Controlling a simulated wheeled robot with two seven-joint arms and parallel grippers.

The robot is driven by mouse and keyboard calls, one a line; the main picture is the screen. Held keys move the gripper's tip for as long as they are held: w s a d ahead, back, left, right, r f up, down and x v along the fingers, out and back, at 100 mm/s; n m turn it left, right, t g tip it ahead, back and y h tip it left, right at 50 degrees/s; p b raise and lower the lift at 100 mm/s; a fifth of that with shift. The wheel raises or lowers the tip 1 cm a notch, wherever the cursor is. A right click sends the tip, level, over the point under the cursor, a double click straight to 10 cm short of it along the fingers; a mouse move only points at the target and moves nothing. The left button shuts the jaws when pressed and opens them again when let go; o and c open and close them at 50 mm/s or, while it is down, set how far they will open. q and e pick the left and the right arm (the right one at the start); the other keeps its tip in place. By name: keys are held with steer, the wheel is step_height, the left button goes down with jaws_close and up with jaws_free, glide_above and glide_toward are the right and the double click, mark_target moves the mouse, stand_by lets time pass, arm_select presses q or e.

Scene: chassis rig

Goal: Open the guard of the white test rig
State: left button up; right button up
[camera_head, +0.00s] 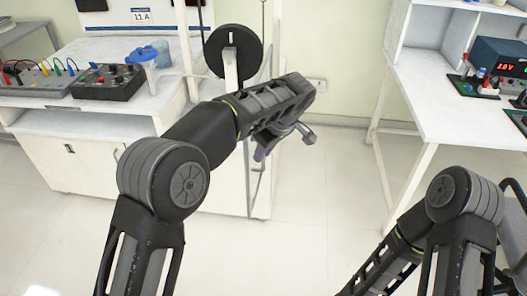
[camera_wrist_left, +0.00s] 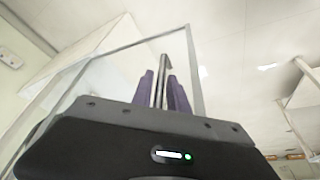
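The white test rig stands on the left cabinet, with a black disc (camera_head: 233,51) on a white upright. Its guard is a clear panel in a thin grey frame (camera_wrist_left: 195,70), seen around the fingers in the left wrist view. My left gripper (camera_head: 277,148) is at the rig's right side, partly hidden by its own wrist. In the left wrist view its two purple fingers (camera_wrist_left: 162,92) are close together on either side of a slim grey bar (camera_wrist_left: 163,68), seemingly the guard's handle. How far the guard stands open is unclear. My right arm shows at lower right; its gripper is out of view.
A white table (camera_head: 455,122) with electronics stands at right. Clear floor (camera_head: 320,190) lies between.

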arm_select(q)
steer(key=p+v, duration=0.1)
steer(key=v, duration=0.7)
steer(key=shift+s+f, duration=0.1)
steer(key=shift+f, duration=0.05)
stand_by(0.4)
